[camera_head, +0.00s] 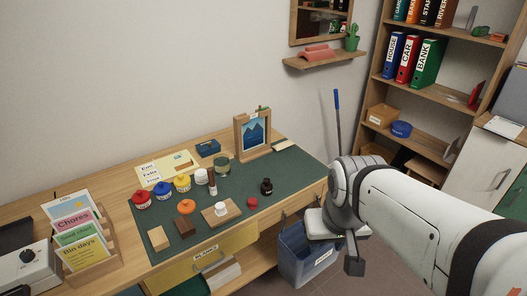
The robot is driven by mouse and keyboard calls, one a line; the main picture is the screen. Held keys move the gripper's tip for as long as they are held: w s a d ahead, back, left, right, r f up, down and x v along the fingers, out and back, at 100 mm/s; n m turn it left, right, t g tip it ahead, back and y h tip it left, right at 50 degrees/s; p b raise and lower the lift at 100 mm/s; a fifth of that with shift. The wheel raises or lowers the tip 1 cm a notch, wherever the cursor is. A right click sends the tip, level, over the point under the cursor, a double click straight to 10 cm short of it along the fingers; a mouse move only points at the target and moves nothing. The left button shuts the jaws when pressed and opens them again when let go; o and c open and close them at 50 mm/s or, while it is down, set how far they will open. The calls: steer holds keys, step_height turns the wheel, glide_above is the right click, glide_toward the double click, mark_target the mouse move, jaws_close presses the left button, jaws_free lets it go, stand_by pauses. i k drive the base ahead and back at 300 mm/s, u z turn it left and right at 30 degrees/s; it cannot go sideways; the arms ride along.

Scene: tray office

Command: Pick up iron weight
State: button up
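A small dark, rounded object with a narrow top (266,187) stands upright on the right part of the green desk mat (292,170). It may be the iron weight, but it is too small to tell from a bottle. My gripper (326,238) hangs off the desk's front right edge, above the blue bin and apart from the dark object. One dark finger shows clearly at its lower right; the other side is unclear, so I cannot tell whether it is open. No object shows in it.
A picture frame (252,135) stands behind. A blue bin (300,252) stands below. The mat's right end is mostly clear.

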mark_target(266, 188)
steer(key=z, duration=0.1)
steer(key=i, duration=1)
